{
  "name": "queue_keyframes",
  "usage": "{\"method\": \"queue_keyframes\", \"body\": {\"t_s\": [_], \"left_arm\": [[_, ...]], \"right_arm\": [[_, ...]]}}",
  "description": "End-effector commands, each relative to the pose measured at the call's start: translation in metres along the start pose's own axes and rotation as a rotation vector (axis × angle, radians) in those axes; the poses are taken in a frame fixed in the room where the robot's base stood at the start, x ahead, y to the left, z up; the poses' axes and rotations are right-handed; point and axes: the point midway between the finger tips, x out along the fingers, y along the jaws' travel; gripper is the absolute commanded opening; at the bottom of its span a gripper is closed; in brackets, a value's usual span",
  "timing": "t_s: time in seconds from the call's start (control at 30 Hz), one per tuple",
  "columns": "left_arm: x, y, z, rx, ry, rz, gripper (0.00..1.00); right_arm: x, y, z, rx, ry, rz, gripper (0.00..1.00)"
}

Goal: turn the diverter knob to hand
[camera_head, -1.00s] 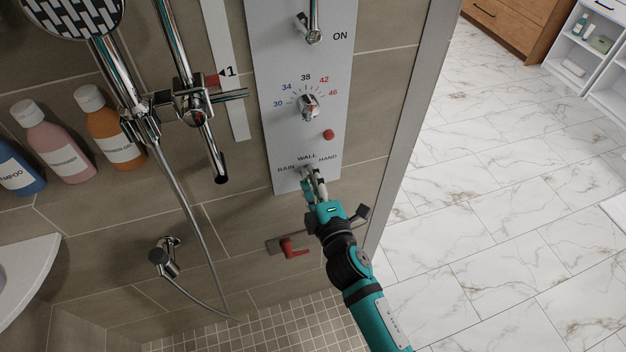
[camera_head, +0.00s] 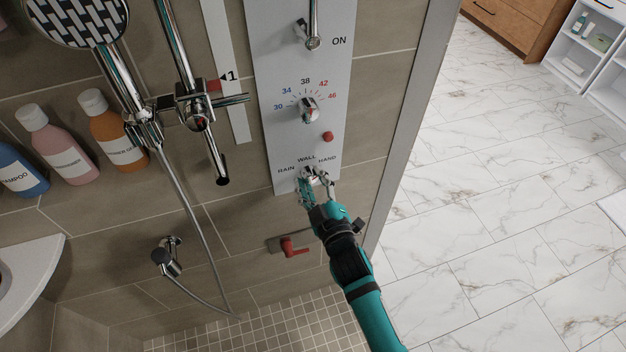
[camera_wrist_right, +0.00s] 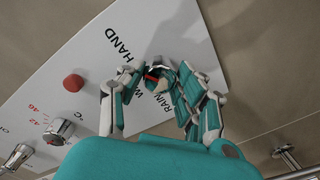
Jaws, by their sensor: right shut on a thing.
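The diverter knob (camera_head: 307,171) is a small chrome knob low on the white shower panel (camera_head: 347,70), below the printed words RAIN, WALL and HAND. My right gripper (camera_head: 314,180) is at the knob, with its fingers on either side. In the right wrist view my right gripper (camera_wrist_right: 150,78) is closed around the diverter knob (camera_wrist_right: 154,75), and a small red mark shows between the fingers. The fingers hide much of the knob and part of the WALL label, so I cannot tell exactly which word it points at. My left gripper is not in view.
Above are the temperature knob (camera_head: 308,110), a red button (camera_head: 328,137) and a lever (camera_head: 313,40). The shower hose (camera_head: 190,220) and bottles (camera_head: 117,135) are further left. Open marble floor lies right.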

Motion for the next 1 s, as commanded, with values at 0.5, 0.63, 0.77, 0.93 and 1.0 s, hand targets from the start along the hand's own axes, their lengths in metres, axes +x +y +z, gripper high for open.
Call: {"method": "queue_keyframes", "body": {"t_s": [0.5,0.63,0.77,0.93,1.0], "left_arm": [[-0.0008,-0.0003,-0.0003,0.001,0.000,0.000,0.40],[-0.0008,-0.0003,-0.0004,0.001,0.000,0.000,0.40],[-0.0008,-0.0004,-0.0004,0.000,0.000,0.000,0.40],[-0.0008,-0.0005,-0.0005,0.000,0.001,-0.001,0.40],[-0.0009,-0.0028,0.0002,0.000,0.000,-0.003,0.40]], "right_arm": [[-0.0004,-0.0010,0.0011,0.034,-0.001,-0.002,0.03],[-0.0004,-0.0011,0.0011,0.034,-0.001,-0.002,0.41],[-0.0003,-0.0009,0.0008,0.033,0.000,-0.002,0.58],[-0.0001,-0.0005,0.0005,0.032,0.000,-0.001,0.58],[-0.0003,-0.0004,0.0005,0.032,0.000,-0.001,0.58]]}}
